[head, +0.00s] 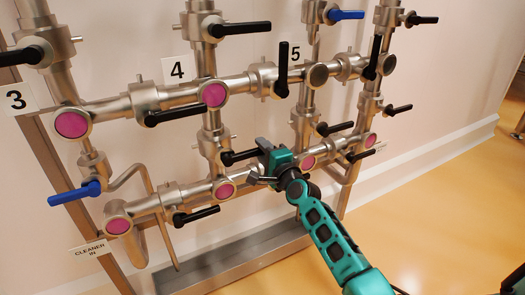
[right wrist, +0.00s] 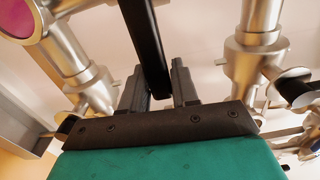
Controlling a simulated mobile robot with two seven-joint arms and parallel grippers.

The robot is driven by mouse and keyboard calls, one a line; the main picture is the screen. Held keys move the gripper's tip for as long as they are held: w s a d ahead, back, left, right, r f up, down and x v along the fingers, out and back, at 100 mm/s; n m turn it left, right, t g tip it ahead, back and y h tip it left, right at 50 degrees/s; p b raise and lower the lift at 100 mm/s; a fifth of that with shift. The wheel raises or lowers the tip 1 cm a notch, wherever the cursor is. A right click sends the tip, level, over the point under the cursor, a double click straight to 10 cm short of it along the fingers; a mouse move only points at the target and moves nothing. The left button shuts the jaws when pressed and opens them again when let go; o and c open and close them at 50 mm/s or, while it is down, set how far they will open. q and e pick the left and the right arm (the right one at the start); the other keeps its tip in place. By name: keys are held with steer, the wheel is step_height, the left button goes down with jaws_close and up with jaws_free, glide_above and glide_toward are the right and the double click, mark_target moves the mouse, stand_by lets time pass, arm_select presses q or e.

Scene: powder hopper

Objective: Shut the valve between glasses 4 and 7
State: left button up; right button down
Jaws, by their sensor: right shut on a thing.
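Glass 4 (head: 213,93) is a round pink sight glass beside the "4" label (head: 177,70). Below it on the same upright pipe is another pink glass (head: 225,189); no "7" label is readable. Between these two glasses is a valve (head: 211,143) with a black lever handle (head: 238,156), which points right, roughly across the upright pipe. My right gripper (head: 263,152) is shut on the outer end of this handle. In the right wrist view the black handle (right wrist: 145,35) runs down between the two fingers. My left gripper is not in view.
Other black-handled valves are close by: one left of glass 4 (head: 175,115), one on the lower pipe (head: 196,215), one upright near the "5" label (head: 282,70). A blue handle (head: 74,193) is at lower left. Open floor (head: 440,200) lies at right.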

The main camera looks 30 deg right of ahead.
steer(key=shift+s+a+f+m, duration=0.15)
steer(key=shift+f+m, duration=0.25)
steer(key=shift+f, duration=0.5)
steer(key=c, duration=1.3)
jaws_free()
steer(key=o, duration=0.3)
steer(key=shift+o, duration=0.2)
